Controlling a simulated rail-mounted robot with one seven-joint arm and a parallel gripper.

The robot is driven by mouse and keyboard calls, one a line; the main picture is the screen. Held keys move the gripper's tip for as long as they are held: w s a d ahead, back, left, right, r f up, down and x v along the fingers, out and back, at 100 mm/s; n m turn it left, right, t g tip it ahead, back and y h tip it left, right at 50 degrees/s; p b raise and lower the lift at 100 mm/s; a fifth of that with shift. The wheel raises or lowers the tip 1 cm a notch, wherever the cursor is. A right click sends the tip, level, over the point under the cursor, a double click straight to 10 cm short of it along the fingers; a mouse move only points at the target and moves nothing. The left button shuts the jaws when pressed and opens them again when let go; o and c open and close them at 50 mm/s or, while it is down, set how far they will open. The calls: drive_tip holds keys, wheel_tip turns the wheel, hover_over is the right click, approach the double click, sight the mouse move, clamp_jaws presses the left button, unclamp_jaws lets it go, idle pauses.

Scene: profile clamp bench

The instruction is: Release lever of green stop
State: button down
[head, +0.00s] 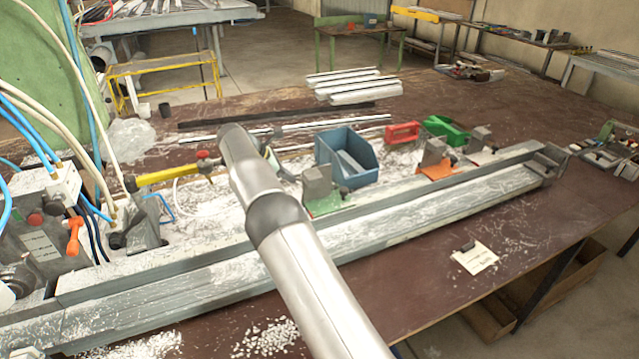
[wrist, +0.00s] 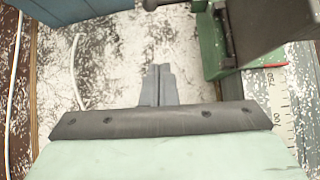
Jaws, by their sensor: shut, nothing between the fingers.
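The green stop (head: 323,204) sits on the long metal profile rail in the head view, a grey block on its green base. In the wrist view its green side (wrist: 212,52) is at the upper right, with a dark grey part (wrist: 268,25) reaching past the top edge. I cannot clearly tell which part is the lever. My gripper (wrist: 158,72) is shut and empty, pointing at the swarf-covered surface left of the stop and apart from it. In the head view my arm hides most of the gripper.
A blue bin (head: 338,150) stands behind the green stop and close to my gripper; its wall shows in the wrist view (wrist: 75,10). An orange stop (head: 436,168) sits further right on the rail (head: 400,212). A red block (head: 402,132) and a green one (head: 440,128) lie behind.

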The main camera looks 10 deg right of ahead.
drive_tip(key=shift+w+f+n, duration=0.25)
drive_tip(key=shift+f+n, duration=0.05)
drive_tip(key=shift+f, duration=0.15)
drive_tip(key=w+d+f+p, duration=0.2)
drive_tip(key=d+f+p, duration=0.1)
drive_tip(key=d, duration=0.5)
drive_tip(key=shift+d+f+p, duration=0.2)
drive_tip(key=shift+f+p, duration=0.2)
